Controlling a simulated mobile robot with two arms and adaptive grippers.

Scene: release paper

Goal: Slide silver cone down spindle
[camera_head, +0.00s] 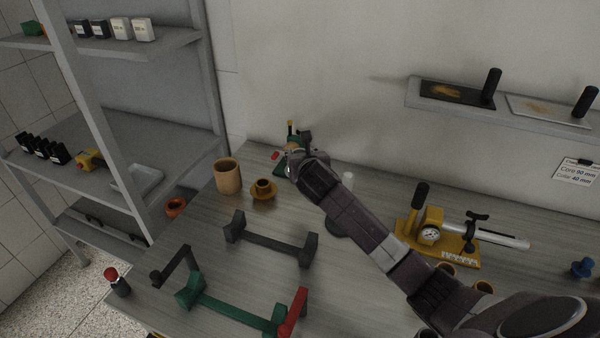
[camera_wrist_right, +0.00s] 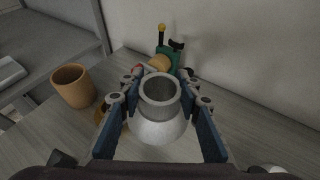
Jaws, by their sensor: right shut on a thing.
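The silver cone (camera_wrist_right: 160,125) is a hollow, flared piece with an open round mouth facing the camera in the right wrist view. My right gripper (camera_wrist_right: 161,80) is shut on it, with a finger on each side. In the head view my right gripper (camera_head: 293,162) is at the back of the table, beside a small green device (camera_head: 280,169). I cannot make out the cone there. My left gripper is not in view.
A yellow gauge device (camera_head: 430,236) is at right. Dark and green stands (camera_head: 268,243) occupy the front. The wall (camera_wrist_right: 255,50) is close behind.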

